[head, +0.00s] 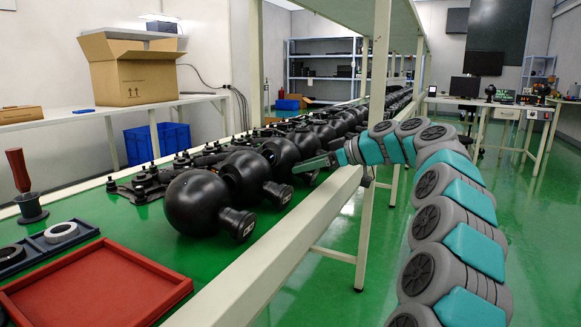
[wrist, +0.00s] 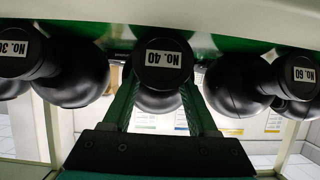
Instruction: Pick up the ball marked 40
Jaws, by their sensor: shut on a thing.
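The ball marked 40 is black, with a round neck whose end face bears a white "No. 40" label. It (wrist: 163,62) is in the middle of the wrist view, between the two green fingers of my gripper (wrist: 160,85). The fingers are shut on its neck. In the head view my gripper (head: 306,166) reaches in from the right, at the third ball or so of the row. The labels there are too small to read, and the fingers partly hide that ball. It appears still in line with the row.
Ball No. 60 (wrist: 240,85) and a ball labelled No. 3-something (wrist: 75,80) flank it closely. The nearest black ball (head: 200,200) lies on the green bench. A red tray (head: 95,290) is in front. A white rail (head: 265,265) edges the bench.

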